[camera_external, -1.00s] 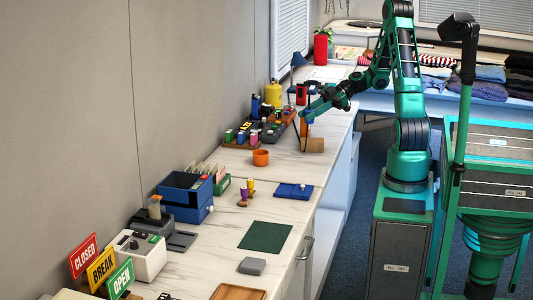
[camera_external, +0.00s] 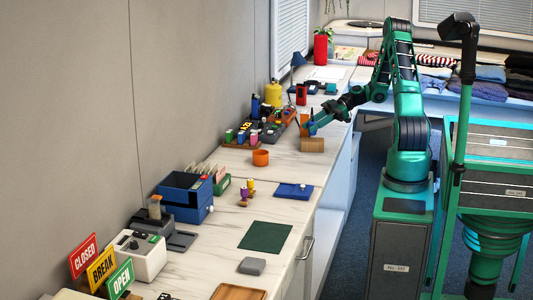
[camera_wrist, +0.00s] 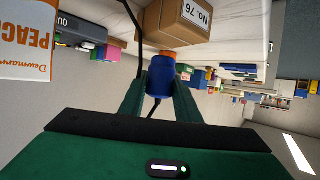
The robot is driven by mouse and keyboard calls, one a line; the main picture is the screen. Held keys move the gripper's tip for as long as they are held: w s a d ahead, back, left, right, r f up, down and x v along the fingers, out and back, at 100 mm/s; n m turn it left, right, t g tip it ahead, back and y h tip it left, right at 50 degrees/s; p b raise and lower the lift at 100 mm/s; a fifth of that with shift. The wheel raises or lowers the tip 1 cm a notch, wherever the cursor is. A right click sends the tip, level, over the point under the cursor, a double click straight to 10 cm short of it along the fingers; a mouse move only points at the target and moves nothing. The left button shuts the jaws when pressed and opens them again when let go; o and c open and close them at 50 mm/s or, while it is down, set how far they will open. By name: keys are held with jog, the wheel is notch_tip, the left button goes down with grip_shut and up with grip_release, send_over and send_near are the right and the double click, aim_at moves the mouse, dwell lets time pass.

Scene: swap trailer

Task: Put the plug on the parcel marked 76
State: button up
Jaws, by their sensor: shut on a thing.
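The parcel marked 76 (camera_wrist: 182,22) is a brown cardboard box with a white "No. 76" label at the top of the wrist view. In the outside view, the brown parcel (camera_external: 312,145) sits on the counter near its right edge. The plug (camera_wrist: 161,78) is blue with an orange end and has a black cable. My gripper (camera_wrist: 160,88) is shut on it. The orange end is close to the parcel; I cannot tell if they touch.
A white carton with orange "PEACH" lettering (camera_wrist: 25,40) is close beside my gripper in the wrist view. The counter in front of the parcel is clear.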

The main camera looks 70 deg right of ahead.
jog(key=shift+f, duration=1.05)
jog(key=shift+f, duration=0.1)
jog(key=o, duration=1)
jog(key=shift+s+d+r, duration=0.15)
jog(key=shift+r, duration=0.05)
jog(key=v, duration=1.1)
jog(key=shift+s+d, duration=0.2)
jog(key=shift+s, duration=0.05)
